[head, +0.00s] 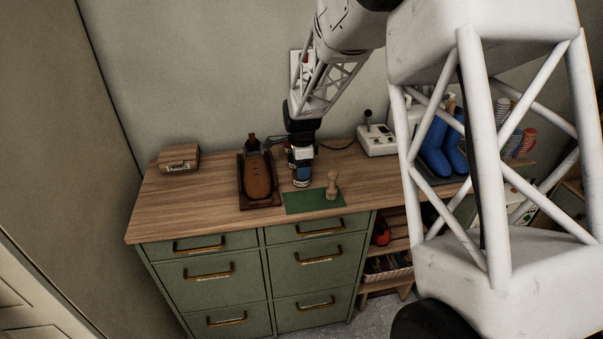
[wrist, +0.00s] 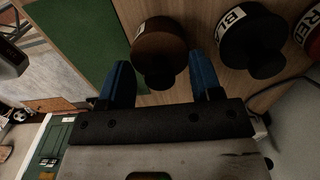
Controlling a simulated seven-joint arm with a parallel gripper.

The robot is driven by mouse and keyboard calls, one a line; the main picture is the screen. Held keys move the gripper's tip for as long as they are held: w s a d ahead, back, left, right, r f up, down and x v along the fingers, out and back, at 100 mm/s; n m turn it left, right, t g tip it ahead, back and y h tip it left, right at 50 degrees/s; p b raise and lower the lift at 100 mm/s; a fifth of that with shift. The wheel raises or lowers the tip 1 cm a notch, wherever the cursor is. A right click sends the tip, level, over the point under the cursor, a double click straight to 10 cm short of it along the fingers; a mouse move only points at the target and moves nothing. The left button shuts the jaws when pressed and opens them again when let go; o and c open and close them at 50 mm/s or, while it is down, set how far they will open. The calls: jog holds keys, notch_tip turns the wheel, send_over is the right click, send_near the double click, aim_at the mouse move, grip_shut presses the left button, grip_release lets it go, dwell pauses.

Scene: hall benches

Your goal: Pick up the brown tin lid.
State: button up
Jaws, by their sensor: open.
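The brown tin lid (wrist: 160,48) is a dark, round piece with a knob, and a pale label shows at its upper left edge in the wrist view. My gripper (wrist: 160,78) is open, with one blue finger on each side of the knob. I cannot tell whether either finger touches it. In the head view my gripper (head: 301,179) points down over the bench, just behind the green mat. I cannot make out the brown lid there; the gripper and arm cover that area.
A green mat (head: 300,205) holds a wooden peg-like piece (head: 332,184). A brown tray (head: 243,190) lies to the left. The bench's left part is mostly clear around a wooden box (head: 179,158).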

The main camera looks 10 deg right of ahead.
jog(key=shift+c, duration=0.2)
jog(key=c, duration=0.9)
jog(key=shift+r, duration=0.1)
jog(key=shift+c, duration=0.2)
jog(key=shift+r, duration=0.8)
jog(key=shift+s+r, duration=0.15)
jog(key=shift+r, duration=0.8)
jog(key=s+r, duration=0.1)
jog(key=s, duration=1.4)
jog(key=shift+s+d+r, duration=0.15)
jog(key=shift+s+d, duration=0.05)
jog(key=shift+s, duration=0.15)
